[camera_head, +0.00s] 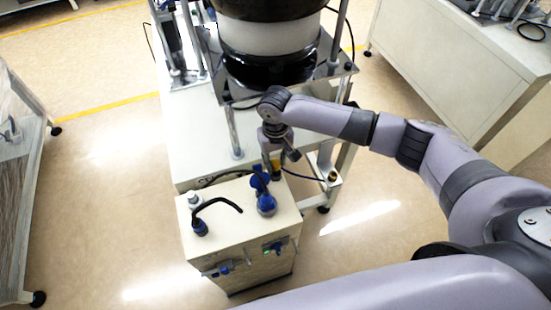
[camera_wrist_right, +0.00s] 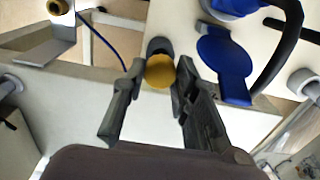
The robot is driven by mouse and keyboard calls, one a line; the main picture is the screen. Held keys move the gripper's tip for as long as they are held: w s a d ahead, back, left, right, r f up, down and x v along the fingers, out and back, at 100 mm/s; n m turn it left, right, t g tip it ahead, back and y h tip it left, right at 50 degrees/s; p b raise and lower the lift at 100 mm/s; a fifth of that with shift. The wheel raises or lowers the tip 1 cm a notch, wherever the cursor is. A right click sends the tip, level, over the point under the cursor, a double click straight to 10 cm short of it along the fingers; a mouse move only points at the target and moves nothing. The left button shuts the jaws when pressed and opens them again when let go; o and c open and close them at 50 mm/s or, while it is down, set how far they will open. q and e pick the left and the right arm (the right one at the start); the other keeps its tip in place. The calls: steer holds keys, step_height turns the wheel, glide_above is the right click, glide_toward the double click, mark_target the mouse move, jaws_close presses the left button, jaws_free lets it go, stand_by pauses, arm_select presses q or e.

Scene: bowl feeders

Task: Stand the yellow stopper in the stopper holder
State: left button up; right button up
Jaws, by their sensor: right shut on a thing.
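My right gripper (camera_head: 277,158) reaches down over the back edge of the cream cabinet, beside the blue fittings. In the wrist view its two fingers (camera_wrist_right: 156,84) are shut on the yellow stopper (camera_wrist_right: 160,71), which has a dark round part just beyond it. A little of the yellow stopper (camera_head: 276,167) shows below the fingers in the head view. Whether it touches anything beneath is hidden. A small brass-coloured round piece (camera_head: 332,176) sits on a metal bracket to the right; it may be the stopper holder, but I cannot tell for certain. My left gripper is out of view.
The cream cabinet (camera_head: 240,222) carries a blue fitting (camera_head: 266,204) close to the gripper and another with a black hose (camera_head: 200,228). The bowl feeder (camera_head: 268,40) stands behind on a white table (camera_head: 198,130). A thin cable runs towards the bracket.

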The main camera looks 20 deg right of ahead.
steer(key=shift+f, duration=1.3)
stand_by(0.9)
steer(key=o, duration=1)
steer(key=shift+o, duration=1)
steer(key=shift+r, duration=0.1)
step_height(320, 180, up, 7)
steer(key=p, duration=0.8)
steer(key=shift+r, duration=0.1)
